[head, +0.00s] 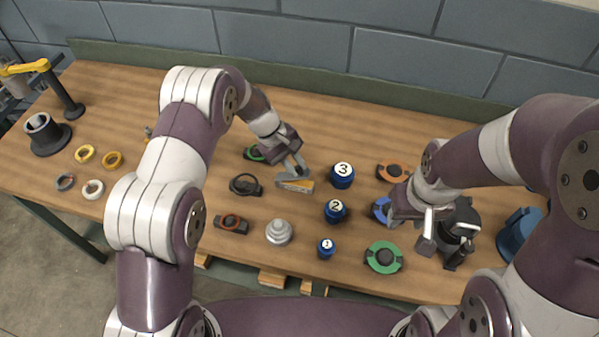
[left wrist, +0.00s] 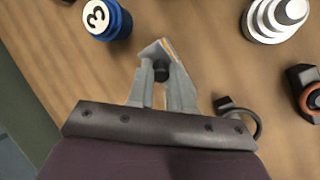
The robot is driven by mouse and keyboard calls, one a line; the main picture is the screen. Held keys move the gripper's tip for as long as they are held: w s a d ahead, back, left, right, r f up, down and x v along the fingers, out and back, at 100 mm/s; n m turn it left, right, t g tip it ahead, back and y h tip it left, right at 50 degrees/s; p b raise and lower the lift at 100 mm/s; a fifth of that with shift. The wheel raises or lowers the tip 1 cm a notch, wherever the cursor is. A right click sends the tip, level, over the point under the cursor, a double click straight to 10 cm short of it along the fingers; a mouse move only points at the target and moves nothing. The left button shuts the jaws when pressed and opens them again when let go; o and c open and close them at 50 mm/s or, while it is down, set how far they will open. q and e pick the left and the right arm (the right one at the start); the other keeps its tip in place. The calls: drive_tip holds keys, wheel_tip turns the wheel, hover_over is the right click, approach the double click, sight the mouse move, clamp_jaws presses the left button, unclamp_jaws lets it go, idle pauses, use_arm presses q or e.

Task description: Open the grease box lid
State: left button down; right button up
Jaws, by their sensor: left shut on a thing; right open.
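A small grey box with an orange and white stripe, which I take as the grease box (head: 297,185), stands on the bench left of the jar marked 3. My left gripper (head: 292,168) is over it, pointing down. In the left wrist view the gripper (left wrist: 160,82) is shut on a black knob (left wrist: 161,69) at the box's grey top (left wrist: 150,50). The fingers hide much of the box, and I cannot tell whether its lid is raised. My right gripper (head: 436,232) is open at the right, near a black housing (head: 460,222), with nothing seen between its fingers.
Blue jars marked 3 (head: 342,175), 2 (head: 335,211) and 1 (head: 326,248) stand right of the box. A grey stepped part (head: 279,232) and a black ring part (head: 245,185) are close by. A green ring part (head: 384,257) lies at the front right.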

sight(281, 176)
use_arm(q)
drive_tip(key=shift+w+a+r+h+b, duration=0.1)
drive_tip(key=shift+a+r+h+b, duration=0.35)
drive_tip(key=shift+h, duration=0.45)
drive_tip(key=shift+a+f, duration=0.1)
drive_tip(key=shift+a, duration=0.05)
drive_tip(key=c, duration=1)
unclamp_jaws()
drive_tip(key=p+v, duration=1.2)
drive_tip(key=p, duration=0.4)
drive_tip(key=shift+w+a+r+p, duration=0.1)
drive_tip(key=shift+w+r+p, duration=0.15)
drive_tip(key=shift+p, duration=0.1)
